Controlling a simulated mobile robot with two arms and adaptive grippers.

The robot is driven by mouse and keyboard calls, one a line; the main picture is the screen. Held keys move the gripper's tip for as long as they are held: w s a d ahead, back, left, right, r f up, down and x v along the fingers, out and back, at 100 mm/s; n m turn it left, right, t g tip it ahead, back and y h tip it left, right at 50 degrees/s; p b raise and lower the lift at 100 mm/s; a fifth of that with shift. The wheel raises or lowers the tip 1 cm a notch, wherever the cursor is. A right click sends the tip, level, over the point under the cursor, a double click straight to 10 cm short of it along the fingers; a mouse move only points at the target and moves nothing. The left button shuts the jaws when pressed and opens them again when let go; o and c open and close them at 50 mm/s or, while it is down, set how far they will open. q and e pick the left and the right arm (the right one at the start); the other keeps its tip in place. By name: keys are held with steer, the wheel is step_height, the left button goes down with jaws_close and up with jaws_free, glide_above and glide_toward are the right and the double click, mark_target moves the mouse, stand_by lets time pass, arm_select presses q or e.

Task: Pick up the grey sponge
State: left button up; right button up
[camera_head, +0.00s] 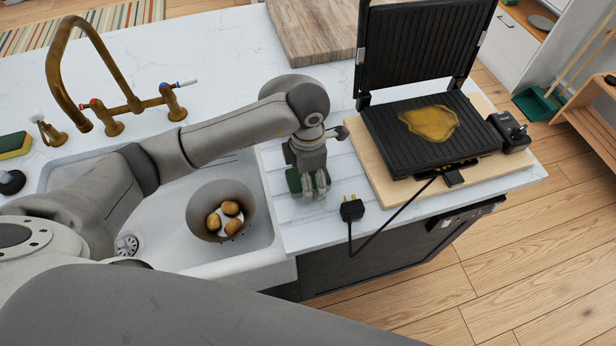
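My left gripper (309,188) points down over the counter strip between the sink and the grill. A small block with dark green showing (293,181) is at its fingers, partly hidden by them. I cannot tell whether this block is the grey sponge, or whether the fingers are closed on it. A yellow sponge with a dark green top (14,145) lies at the far left, behind the sink. No plainly grey sponge shows. My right gripper is not in view.
An open contact grill (400,150) with a yellow smear stands on a wooden board (372,190). Its black plug (351,210) lies near the counter edge, close to my gripper. The white sink (190,262) holds a pot (196,208) with potatoes. A brass faucet (60,75) stands behind it.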

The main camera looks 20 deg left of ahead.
arm_select(q)
steer(key=c, duration=0.5)
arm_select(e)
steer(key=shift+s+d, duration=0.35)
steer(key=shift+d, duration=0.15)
arm_select(q)
steer(key=shift+r, duration=0.15)
steer(key=shift+r, duration=0.15)
steer(key=r, duration=0.2)
steer(key=r+b, duration=0.1)
steer(key=shift+s+d, duration=0.2)
steer(key=shift+s, duration=0.05)
steer(key=s+d+r+b, duration=0.3)
steer(key=s+d+r, duration=0.2)
steer(key=s+r, duration=0.4)
steer(key=s, duration=0.3)
steer(key=shift+s+r, duration=0.25)
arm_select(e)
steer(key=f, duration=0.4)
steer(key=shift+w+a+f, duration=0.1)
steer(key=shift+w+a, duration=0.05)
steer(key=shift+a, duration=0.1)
arm_select(q)
steer(key=shift+c, duration=0.2)
